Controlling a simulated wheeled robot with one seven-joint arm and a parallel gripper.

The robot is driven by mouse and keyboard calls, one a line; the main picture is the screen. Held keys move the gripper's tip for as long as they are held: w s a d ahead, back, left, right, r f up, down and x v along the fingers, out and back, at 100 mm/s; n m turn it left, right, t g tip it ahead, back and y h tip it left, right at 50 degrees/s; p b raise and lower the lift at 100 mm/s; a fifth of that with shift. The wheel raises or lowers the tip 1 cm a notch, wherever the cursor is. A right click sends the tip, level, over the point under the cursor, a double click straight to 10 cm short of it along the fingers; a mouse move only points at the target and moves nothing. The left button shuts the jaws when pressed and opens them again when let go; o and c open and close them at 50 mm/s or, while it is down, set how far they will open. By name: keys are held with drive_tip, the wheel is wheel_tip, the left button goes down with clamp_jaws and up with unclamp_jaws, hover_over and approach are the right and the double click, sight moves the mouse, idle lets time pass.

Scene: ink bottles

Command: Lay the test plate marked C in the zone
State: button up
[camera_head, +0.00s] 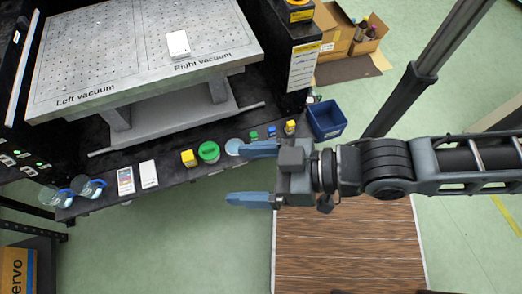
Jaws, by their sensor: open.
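A small white plate (178,44) lies on the perforated grey vacuum table (85,65), on the side lettered "Right vacuum". Another white plate (149,174) lies on the dark bench ledge, beside a pale card-like piece with a coloured face (126,180). I cannot read a C on any of them, and no outlined zone can be made out. My gripper (237,174) is open and empty, its blue fingers pointing left. Its upper finger overlaps the ledge's right part in the picture, and its lower finger is over the floor.
The ledge holds a yellow-topped bottle (189,158), a round green-rimmed container (209,152), a pale disc (236,147), small coloured blocks and safety glasses (88,187). A blue bin (327,119) stands at the ledge's right end. Cardboard boxes (340,35) sit behind.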

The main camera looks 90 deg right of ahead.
drive_tip(key=s+r, duration=0.1)
drive_tip(key=s+r+n, duration=0.1)
drive_tip(key=r, duration=0.1)
drive_tip(key=s+d+r+n, duration=0.1)
drive_tip(key=shift+r+t+y, duration=0.25)
drive_tip(key=shift+t+y, duration=0.15)
